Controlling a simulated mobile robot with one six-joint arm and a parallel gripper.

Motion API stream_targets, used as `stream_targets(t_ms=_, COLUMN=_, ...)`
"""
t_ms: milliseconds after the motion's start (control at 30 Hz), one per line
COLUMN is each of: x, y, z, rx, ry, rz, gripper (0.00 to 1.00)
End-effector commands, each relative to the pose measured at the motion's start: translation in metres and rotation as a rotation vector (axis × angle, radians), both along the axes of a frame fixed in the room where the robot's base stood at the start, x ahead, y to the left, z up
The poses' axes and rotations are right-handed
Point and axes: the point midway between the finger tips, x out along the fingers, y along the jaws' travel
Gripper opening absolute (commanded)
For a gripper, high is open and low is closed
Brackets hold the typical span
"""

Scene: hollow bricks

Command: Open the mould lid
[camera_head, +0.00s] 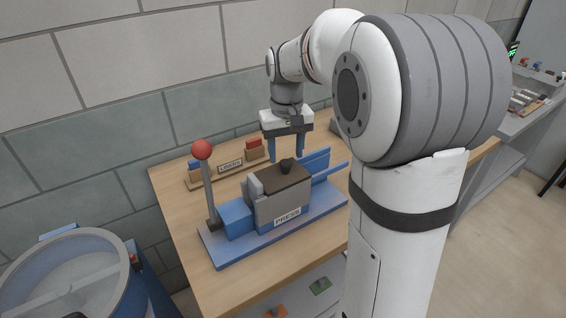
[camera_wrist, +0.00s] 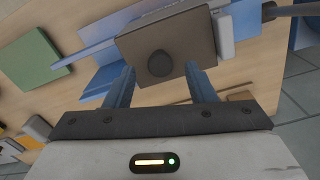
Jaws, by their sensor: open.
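The mould lid (camera_head: 280,177) is a flat brown plate with a round black knob (camera_head: 287,165) on top. It lies shut on the grey mould box of the press (camera_head: 283,208). In the wrist view the lid (camera_wrist: 190,38) and its knob (camera_wrist: 160,63) show just beyond the fingertips. My gripper (camera_head: 287,158) has blue fingers pointing down over the lid area. The fingers are apart, with nothing between them that I can see gripped. The knob appears between the finger lines in the wrist view (camera_wrist: 160,72). Whether the fingers touch the lid is unclear.
A lever with a red ball (camera_head: 202,150) stands upright at the press's left end. Behind it is a wooden rack marked Loads (camera_head: 229,166) with blocks. Blue rails (camera_head: 318,165) lie at the right. A round drum (camera_head: 70,280) stands left of the table.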

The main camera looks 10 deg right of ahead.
Motion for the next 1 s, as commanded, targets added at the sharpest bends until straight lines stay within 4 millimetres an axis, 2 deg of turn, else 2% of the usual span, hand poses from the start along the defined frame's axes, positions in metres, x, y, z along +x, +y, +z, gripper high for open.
stream_targets(t_ms=100, x=-0.001, y=0.000, z=-0.020, rx=0.000, ry=0.003, rz=0.000, gripper=0.50)
stream_targets(t_ms=300, x=0.000, y=0.000, z=-0.039, rx=0.000, ry=0.000, rz=0.001, gripper=0.50)
stream_targets(t_ms=600, x=0.000, y=0.001, z=-0.042, rx=0.000, ry=-0.001, rz=0.001, gripper=0.50)
stream_targets(t_ms=1000, x=0.000, y=0.001, z=-0.042, rx=0.000, ry=-0.001, rz=0.002, gripper=0.18)
